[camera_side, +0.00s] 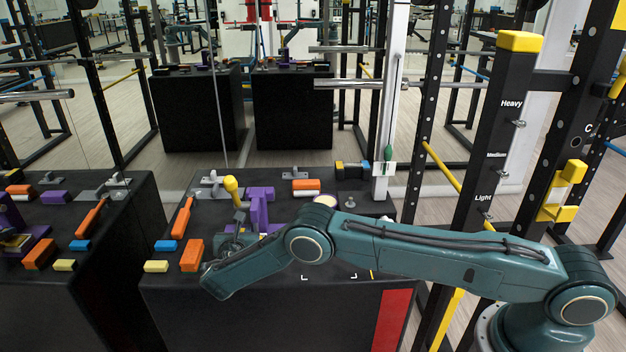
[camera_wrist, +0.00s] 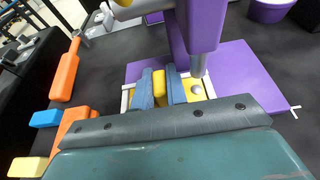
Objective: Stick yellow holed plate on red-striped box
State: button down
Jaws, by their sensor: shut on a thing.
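In the wrist view the two blue fingers of my gripper (camera_wrist: 160,90) are closed on a yellow piece, the yellow holed plate (camera_wrist: 188,94). A round pale spot shows on its right part, and white edging shows beside the fingers. A purple slab (camera_wrist: 240,75) lies around and behind it; I cannot tell whether the plate touches it. In the side view my gripper (camera_side: 238,240) is low over the black box top, and the plate is hidden there. The black box has a red stripe (camera_side: 394,318) on its front face.
A purple upright (camera_side: 261,207) and a yellow-topped post (camera_side: 231,186) stand close to my gripper. An orange block (camera_side: 192,255), blue block (camera_side: 166,246), yellow block (camera_side: 156,266) and orange tool (camera_side: 182,217) lie left. White corner marks (camera_side: 305,277) are near the front edge.

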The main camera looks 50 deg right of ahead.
jog(key=c, duration=1.4)
grip_release()
jog(key=v, duration=1.4)
jog(key=shift+f, duration=0.25)
jog(key=shift+w, duration=0.1)
